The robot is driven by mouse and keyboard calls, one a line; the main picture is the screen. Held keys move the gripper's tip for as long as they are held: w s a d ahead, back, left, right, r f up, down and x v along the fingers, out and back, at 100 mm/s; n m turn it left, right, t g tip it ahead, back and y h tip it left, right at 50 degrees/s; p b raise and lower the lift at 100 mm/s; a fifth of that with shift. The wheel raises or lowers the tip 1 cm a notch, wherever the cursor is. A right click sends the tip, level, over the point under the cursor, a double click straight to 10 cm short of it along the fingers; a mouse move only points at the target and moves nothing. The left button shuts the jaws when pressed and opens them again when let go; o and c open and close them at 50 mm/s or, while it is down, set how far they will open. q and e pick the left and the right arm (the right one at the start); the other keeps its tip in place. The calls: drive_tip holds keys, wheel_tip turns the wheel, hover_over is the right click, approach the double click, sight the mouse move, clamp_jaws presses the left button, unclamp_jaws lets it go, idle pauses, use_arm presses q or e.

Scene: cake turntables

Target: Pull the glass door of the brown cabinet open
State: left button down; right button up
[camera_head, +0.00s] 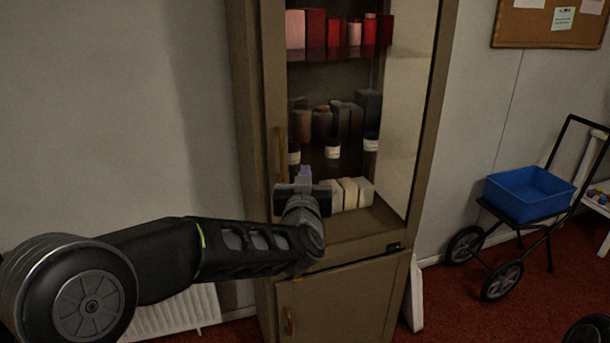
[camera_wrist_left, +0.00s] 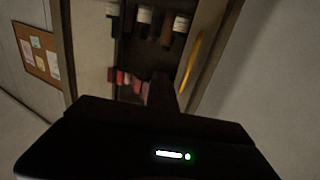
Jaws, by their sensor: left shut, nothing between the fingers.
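The brown cabinet (camera_head: 247,120) stands upright at the centre of the head view. Its tall glass door (camera_head: 408,120) appears shut, with shelves visible behind the glass. The door's yellowish vertical handle (camera_head: 281,150) is on its left frame, and the handle also shows in the left wrist view (camera_wrist_left: 191,62). My left gripper (camera_head: 304,173) is shut and empty in front of the glass, to the right of the handle and near its lower end. It does not hold the handle. In the tilted wrist view its dark fingers (camera_wrist_left: 164,92) hide part of the cabinet. My right gripper is not in view.
Red boxes (camera_head: 334,32), dark bottles (camera_head: 332,147) and pale boxes (camera_head: 350,192) stand on the shelves. A lower door has its own handle (camera_head: 289,320). A white radiator (camera_head: 180,312) is at lower left. A cart with a blue bin (camera_head: 530,195) stands to the right.

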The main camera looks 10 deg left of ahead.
use_arm(q)
drive_tip(key=c, duration=1.8)
unclamp_jaws()
drive_tip(key=shift+o, duration=0.2)
drive_tip(key=s+d+b, duration=0.1)
drive_tip(key=s, duration=0.6)
drive_tip(key=shift+s+d, duration=0.25)
drive_tip(key=shift+s, duration=0.1)
